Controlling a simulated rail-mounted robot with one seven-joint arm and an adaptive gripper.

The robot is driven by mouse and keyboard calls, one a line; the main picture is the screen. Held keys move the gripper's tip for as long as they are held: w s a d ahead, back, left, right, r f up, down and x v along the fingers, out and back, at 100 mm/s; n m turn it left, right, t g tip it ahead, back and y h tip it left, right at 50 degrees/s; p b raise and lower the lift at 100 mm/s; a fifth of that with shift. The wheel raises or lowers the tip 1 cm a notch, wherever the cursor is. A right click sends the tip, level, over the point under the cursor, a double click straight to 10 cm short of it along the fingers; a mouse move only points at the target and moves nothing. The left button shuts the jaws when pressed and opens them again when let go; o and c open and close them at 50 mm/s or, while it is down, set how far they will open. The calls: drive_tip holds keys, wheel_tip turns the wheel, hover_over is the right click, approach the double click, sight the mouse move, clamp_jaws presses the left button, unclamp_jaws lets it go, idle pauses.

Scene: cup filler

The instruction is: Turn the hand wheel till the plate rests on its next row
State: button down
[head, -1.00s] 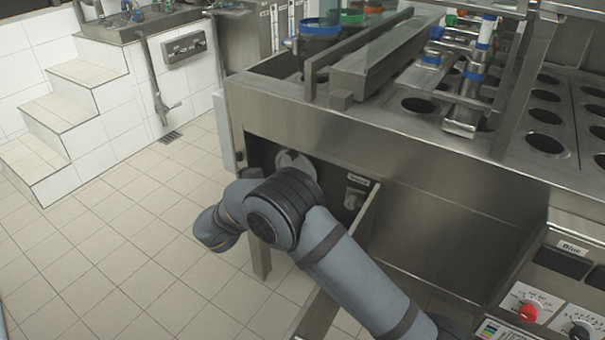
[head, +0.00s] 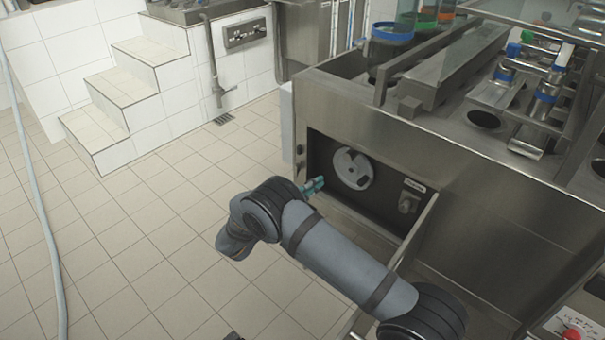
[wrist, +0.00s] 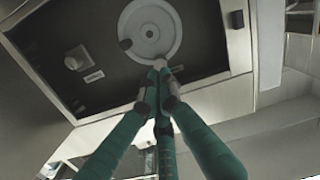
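The hand wheel (head: 352,168) is a pale grey disc with dark marks near its middle, set in a dark recess in the front of the steel machine. The wrist view shows the wheel (wrist: 150,31) face-on with a dark knob near its left rim. My gripper (head: 315,185) has teal fingers and is just left of the wheel in the head view, seemingly apart from it. In the wrist view its fingertips (wrist: 160,74) come together below the wheel's hub, with nothing seen held. The holed plate (head: 462,114) shows partly on the machine top; its row position cannot be told.
A grey switch (head: 409,200) with a label sits right of the wheel in the recess. A steel flap or edge (head: 415,235) stands out near my arm. Tiled floor (head: 150,240) is open at left, with white steps (head: 130,90) behind and a pale hose (head: 45,220).

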drive_tip(key=n, duration=0.2)
approach(363, 173)
drive_tip(key=w+r, duration=0.4)
drive_tip(key=shift+w+d+f+h, duration=0.1)
drive_tip(key=shift+d+f+h, duration=0.2)
drive_tip(key=shift+d+f, duration=0.5)
drive_tip(key=shift+s+d+f, duration=0.2)
drive_tip(key=shift+d+f, duration=0.2)
drive_tip(key=shift+f, duration=0.35)
drive_tip(key=shift+s+d+f+b, duration=0.2)
drive_tip(key=shift+d+f+b, duration=0.05)
drive_tip(key=shift+f+b, duration=0.55)
drive_tip(key=shift+r, duration=0.2)
